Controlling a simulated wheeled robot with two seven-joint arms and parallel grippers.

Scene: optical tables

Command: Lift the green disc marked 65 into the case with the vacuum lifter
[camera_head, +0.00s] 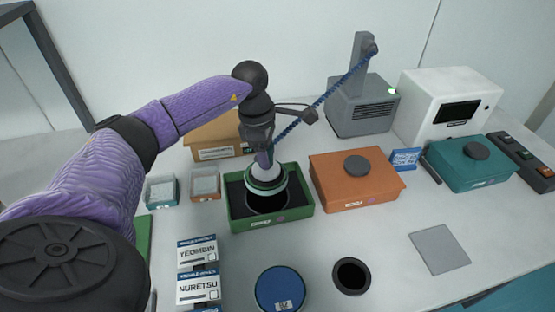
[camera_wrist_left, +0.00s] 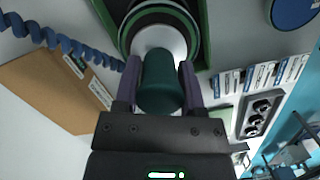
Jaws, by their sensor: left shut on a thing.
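The vacuum lifter has a dark green handle (camera_wrist_left: 160,88) and a pale round cup (camera_head: 266,174); a blue coiled hose (camera_head: 325,95) runs from it to a grey pump unit. My left gripper (camera_head: 262,145) is shut on the handle, and the left wrist view shows its fingers (camera_wrist_left: 158,85) on both sides of it. A green-rimmed disc (camera_head: 267,188) sits under the cup, over the open green case (camera_head: 300,207) with its dark insert and round recess. Its number is hidden, and I cannot tell whether it touches the insert. My right gripper is out of view.
An orange case (camera_head: 330,180) stands right of the green one, a teal case (camera_head: 470,170) farther right. A blue disc (camera_head: 280,288), a black round piece (camera_head: 351,276) and labelled boxes (camera_head: 198,285) lie in front. The grey pump (camera_head: 362,105) stands behind.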

